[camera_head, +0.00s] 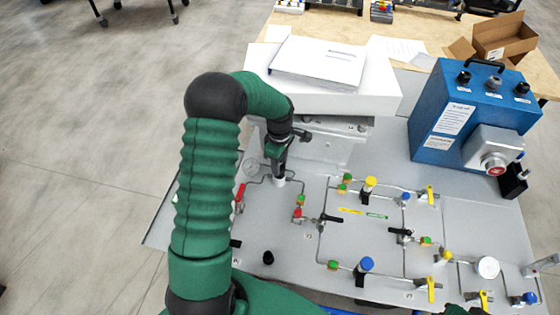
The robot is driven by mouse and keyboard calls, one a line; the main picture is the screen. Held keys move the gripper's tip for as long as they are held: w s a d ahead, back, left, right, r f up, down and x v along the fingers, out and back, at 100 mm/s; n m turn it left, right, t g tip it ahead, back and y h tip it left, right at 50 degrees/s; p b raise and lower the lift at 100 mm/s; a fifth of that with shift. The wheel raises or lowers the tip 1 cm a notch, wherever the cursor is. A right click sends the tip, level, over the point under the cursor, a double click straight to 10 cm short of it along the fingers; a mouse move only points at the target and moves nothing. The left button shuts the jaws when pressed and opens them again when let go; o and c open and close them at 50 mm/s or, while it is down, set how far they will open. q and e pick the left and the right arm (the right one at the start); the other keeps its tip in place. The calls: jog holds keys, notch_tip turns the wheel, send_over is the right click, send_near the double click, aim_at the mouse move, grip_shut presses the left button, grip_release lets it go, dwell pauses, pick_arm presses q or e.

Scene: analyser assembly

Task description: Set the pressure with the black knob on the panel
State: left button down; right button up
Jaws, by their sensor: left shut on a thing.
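The grey panel (340,258) lies flat on the table with thin pipes, valves and coloured fittings on it. My left arm reaches over the panel's left part, and my left gripper (279,172) points down at its upper left. It is shut on a dark knob there, which the fingers mostly hide. A pale round fitting (279,182) shows just below the fingertips. Another small black knob (268,258) stands free on the panel's lower left, apart from the gripper. My right gripper is not in view.
A white box (370,103) with a binder (318,62) on it stands behind the gripper. A blue case (425,115) with a red button (495,168) is at the right. Valves with yellow handles (431,196) and blue caps (366,264) stand up from the panel. A cardboard box (505,38) is behind.

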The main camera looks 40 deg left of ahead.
pick_arm(q)
jog(key=m, duration=0.1)
jog(key=m+p, duration=0.1)
jog(key=m, duration=0.2)
jog(key=shift+w+a+r+m+p, duration=0.1)
jog(key=shift+a+r+m+p, duration=0.05)
jog(key=shift+r+m+p, duration=0.15)
jog(key=m+p, duration=0.1)
jog(key=m, duration=0.2)
jog(key=shift+m, duration=0.3)
jog(key=m+p, duration=0.1)
jog(key=m, duration=0.3)
jog(key=shift+m, duration=0.3)
jog(key=m+p, duration=0.1)
jog(key=m, duration=0.2)
jog(key=shift+m, duration=0.3)
jog(key=m+p, duration=0.1)
jog(key=m, duration=0.5)
jog(key=shift+w+a, duration=0.1)
jog(key=m+p, duration=0.1)
jog(key=m, duration=0.2)
jog(key=shift+m, duration=0.4)
jog(key=shift+m+p, duration=0.5)
jog(key=shift+m, duration=1.1)
jog(key=shift+f, duration=0.1)
